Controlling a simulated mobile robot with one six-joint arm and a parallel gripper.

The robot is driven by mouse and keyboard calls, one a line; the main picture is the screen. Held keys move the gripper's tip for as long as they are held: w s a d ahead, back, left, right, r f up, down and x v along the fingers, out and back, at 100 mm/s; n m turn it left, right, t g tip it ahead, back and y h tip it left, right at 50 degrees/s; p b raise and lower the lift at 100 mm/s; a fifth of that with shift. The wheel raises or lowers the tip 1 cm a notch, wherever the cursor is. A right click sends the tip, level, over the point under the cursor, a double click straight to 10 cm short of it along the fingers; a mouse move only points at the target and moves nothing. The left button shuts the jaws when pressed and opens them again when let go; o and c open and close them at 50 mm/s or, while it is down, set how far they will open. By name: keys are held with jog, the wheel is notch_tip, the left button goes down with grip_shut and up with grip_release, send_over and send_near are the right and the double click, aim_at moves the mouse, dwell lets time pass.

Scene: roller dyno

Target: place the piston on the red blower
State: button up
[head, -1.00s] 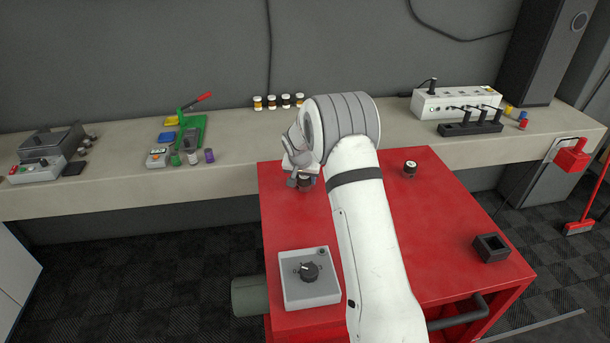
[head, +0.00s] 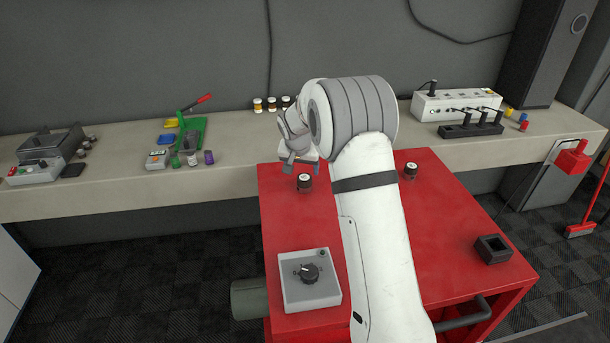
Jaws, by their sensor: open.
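The red blower (head: 462,252) is the large red box with a flat top in front of the bench. A small dark cylinder with a pale top (head: 304,183), which looks like the piston, stands upright on the blower's top near its back left. A similar small dark cylinder (head: 410,170) stands near the back right; I cannot tell for sure which is the piston. My gripper (head: 297,169) is open, just behind and above the left cylinder, and seems apart from it. My arm hides the middle of the blower's top.
A grey box with a black knob (head: 309,280) sits at the blower's front left. A black square holder (head: 491,248) is at its right edge. The bench (head: 110,190) behind holds a green lever tool (head: 190,131), small jars (head: 271,104) and a white socket box (head: 456,103).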

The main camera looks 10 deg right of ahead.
jog(key=s+d+r+n, duration=0.1)
jog(key=s+r, duration=0.6)
jog(key=s, duration=0.3)
jog(key=s+r+n, duration=0.1)
jog(key=s+r, duration=0.5)
jog(key=s, duration=0.5)
jog(key=s+f+n+y, duration=0.1)
jog(key=s+n, duration=0.1)
jog(key=s, duration=1.9)
jog(key=shift+s+d+f+n+g+y+b, duration=0.3)
jog(key=shift+d+f+g+y, duration=0.1)
